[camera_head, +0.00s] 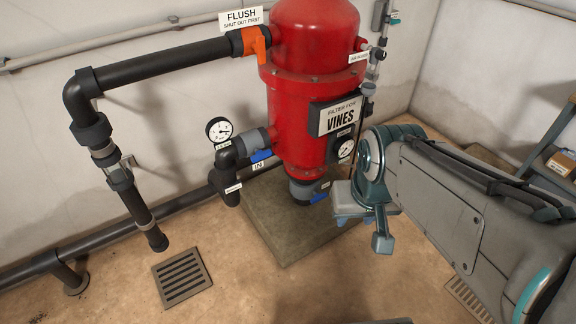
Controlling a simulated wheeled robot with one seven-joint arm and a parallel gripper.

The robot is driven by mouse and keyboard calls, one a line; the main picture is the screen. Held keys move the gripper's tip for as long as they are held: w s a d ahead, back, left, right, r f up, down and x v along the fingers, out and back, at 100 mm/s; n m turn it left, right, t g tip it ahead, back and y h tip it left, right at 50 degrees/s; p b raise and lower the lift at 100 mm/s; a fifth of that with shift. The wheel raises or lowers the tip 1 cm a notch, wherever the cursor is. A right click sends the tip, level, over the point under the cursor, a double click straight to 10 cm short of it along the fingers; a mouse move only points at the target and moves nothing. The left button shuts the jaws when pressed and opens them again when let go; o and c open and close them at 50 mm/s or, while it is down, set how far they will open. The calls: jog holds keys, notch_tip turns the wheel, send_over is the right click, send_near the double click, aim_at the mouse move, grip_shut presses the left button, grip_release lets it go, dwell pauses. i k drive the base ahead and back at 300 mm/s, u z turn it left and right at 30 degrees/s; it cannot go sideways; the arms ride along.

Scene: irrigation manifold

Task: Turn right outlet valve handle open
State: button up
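A red filter tank (303,105) stands on a concrete plinth (262,238). A blue handle (319,197) sits on the dark fitting at the tank's bottom, left of my gripper; its small label is unreadable. Another blue handle (261,155) is on the side pipe above an "IN" label. An orange handle (258,45) is by the "FLUSH / SHUT OUT FIRST" sign. I cannot tell which handle is the right outlet valve; my arm hides the area right of the tank's base. My gripper (365,227) hangs in front of the tank, its fingers apart, with nothing seen between them.
A black pipe (160,62) runs along the left and bends down. A round gauge (219,130) stands near the inlet. A floor drain (182,277) lies at lower left. A shelf (552,150) stands at right. The floor in front of the plinth is clear.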

aim_at(318, 197)
jog(key=z, duration=0.05)
jog(key=i, duration=1.15)
jog(key=z, duration=0.75)
